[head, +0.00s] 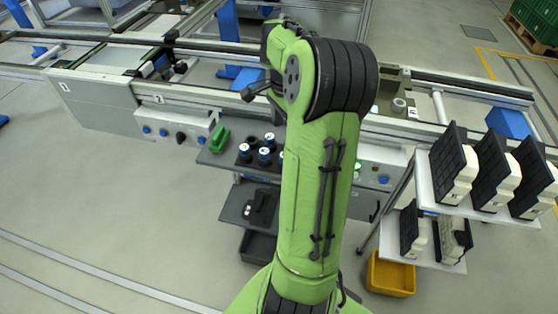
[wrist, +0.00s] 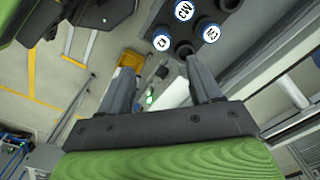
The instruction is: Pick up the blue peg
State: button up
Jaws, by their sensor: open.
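Several pegs with round white tops and blue bodies stand in a dark holder on the grey shelf; one blue peg (head: 264,156) shows in the head view left of my arm. In the wrist view, labelled peg tops show at the top, one of them a blue peg (wrist: 207,31) beyond my right finger. Which one is the task's peg, I cannot tell. My gripper (wrist: 160,72) is open, with nothing between its fingers. The pegs lie beyond its fingertips. In the head view my gripper is not clearly visible behind my arm.
A green object (head: 219,139) lies left of the pegs on the shelf (head: 215,160). A conveyor line (head: 120,75) runs behind. A rack (head: 425,200) with black-and-white parts stands right, above a yellow bin (head: 390,276). The floor at left is clear.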

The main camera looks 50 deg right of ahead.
jog(key=f+b, duration=0.1)
jog(key=f, duration=0.4)
jog(key=f+b, duration=0.1)
jog(key=f, duration=0.4)
jog(key=shift+w+d+f+b, duration=0.1)
jog(key=shift+d+f+b, duration=0.1)
jog(key=shift+f+b, duration=0.15)
jog(key=shift+r, duration=0.1)
jog(key=shift+c, duration=0.3)
jog(key=c, duration=1.1)
